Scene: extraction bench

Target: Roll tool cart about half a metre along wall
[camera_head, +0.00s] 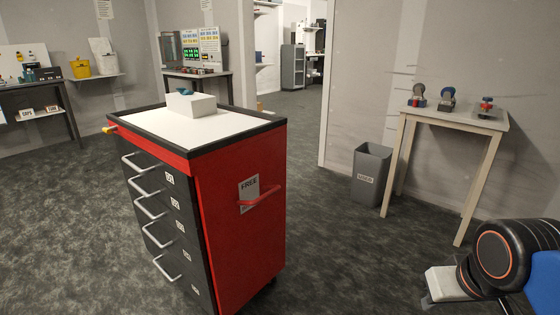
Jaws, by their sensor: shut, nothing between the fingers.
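The tool cart (240,225) stands in the middle foreground, upright on the floor, with red sides and a dark front of several drawers with silver handles. A red bar handle (259,197) is on its right side, beside a paper label reading FREE (249,187). Its white top has a dark rim (225,147) and carries a white box (190,104) with a teal item on it. My gripper (433,288) is at the lower right, pale, shut and empty, well apart from the cart. Its fingertips are hard to make out. The cart's wheels are mostly hidden.
A workbench (60,83) is at the far left, another table (220,74) behind the cart. Dark carpet (75,220) is clear left of the cart.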

